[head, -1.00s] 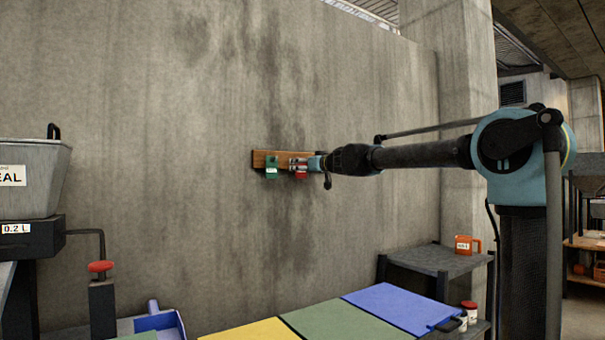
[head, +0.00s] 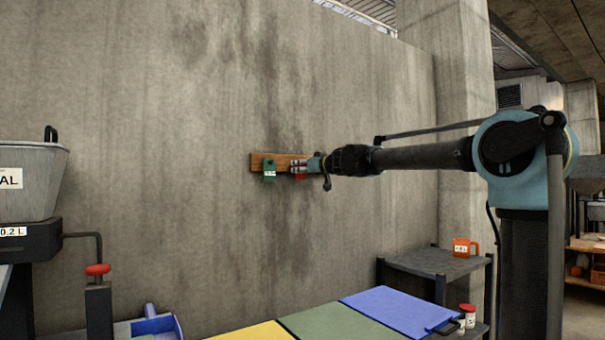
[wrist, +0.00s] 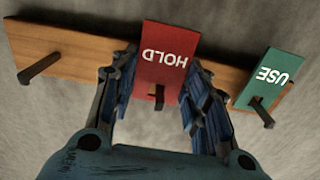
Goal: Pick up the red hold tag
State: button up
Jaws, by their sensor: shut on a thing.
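The red hold tag (wrist: 162,60) hangs on a peg of the wooden board, its white HOLD lettering upside down in the wrist view. My gripper (wrist: 157,95) is shut on it, with a blue ribbed finger at each side of the tag. In the head view my gripper (head: 302,166) is at the right part of the board, and the red tag (head: 301,177) shows only partly behind the fingers. The peg still shows at the tag's lower edge in the wrist view.
The wooden peg board (wrist: 75,60) is fixed to a concrete wall. A green USE tag (wrist: 265,78) hangs close beside the red tag, and an empty peg (wrist: 40,67) is on the other side. Coloured panels (head: 385,306) and a grey shelf (head: 432,261) lie below.

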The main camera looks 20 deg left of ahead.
jog(key=v, duration=1.7)
jog(key=shift+s, duration=0.1)
jog(key=w+d, duration=0.3)
jog(key=w, duration=1.1)
jog(key=x, duration=1)
jog(key=shift+w+a+f, duration=0.2)
jog(key=shift+w, duration=0.15)
dwell(0.4)
dwell(0.7)
jog(key=o, duration=0.9)
jog(key=shift+c, duration=0.2)
